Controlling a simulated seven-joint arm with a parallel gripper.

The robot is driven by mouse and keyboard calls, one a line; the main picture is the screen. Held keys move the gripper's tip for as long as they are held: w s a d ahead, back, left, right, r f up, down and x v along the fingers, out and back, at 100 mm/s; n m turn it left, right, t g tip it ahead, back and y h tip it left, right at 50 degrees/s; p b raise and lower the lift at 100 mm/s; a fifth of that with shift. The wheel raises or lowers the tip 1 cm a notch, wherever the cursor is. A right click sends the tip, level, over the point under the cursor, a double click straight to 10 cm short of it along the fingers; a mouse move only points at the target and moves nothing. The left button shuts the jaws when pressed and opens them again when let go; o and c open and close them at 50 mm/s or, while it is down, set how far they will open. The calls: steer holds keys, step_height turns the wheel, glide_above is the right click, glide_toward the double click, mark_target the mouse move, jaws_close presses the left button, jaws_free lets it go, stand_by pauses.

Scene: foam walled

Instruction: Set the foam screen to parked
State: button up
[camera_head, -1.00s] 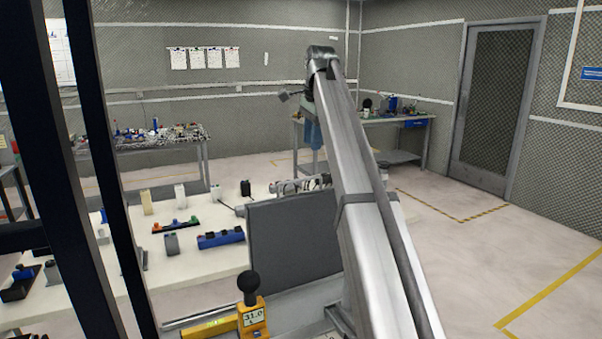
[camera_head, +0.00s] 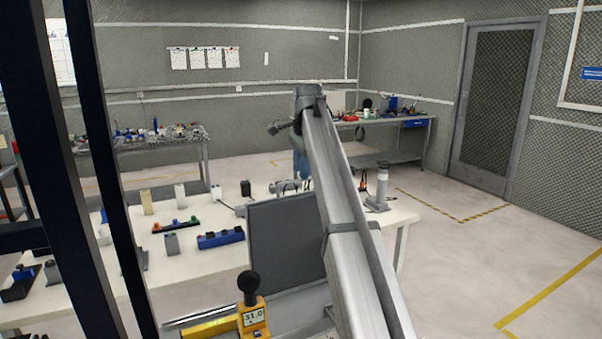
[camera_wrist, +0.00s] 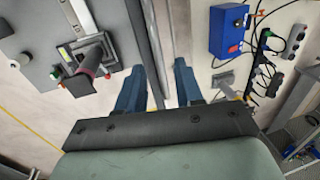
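The foam screen looks to be the dark grey upright panel (camera_head: 283,243) in the head view. It stands at the near edge of the white table, its right side hidden behind my arm. In the wrist view my gripper (camera_wrist: 158,88) shows two blue fingers, apart, with a clear gap between them. A dark strip and a grey band run beyond this gap; I cannot tell whether either is the screen's edge. Nothing is visibly held. In the head view the fingertips cannot be made out.
A yellow device (camera_head: 253,319) with a black ball knob and a display stands in front of the panel. The white table (camera_head: 190,268) carries a blue block (camera_head: 220,239) and a grey post (camera_head: 382,185). The wrist view shows a blue box (camera_wrist: 229,32) and a dark-handled fixture (camera_wrist: 88,62).

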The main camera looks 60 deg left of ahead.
steer(key=shift+a+f, duration=0.2)
steer(key=shift+f, duration=0.8)
jaws_close()
stand_by(0.9)
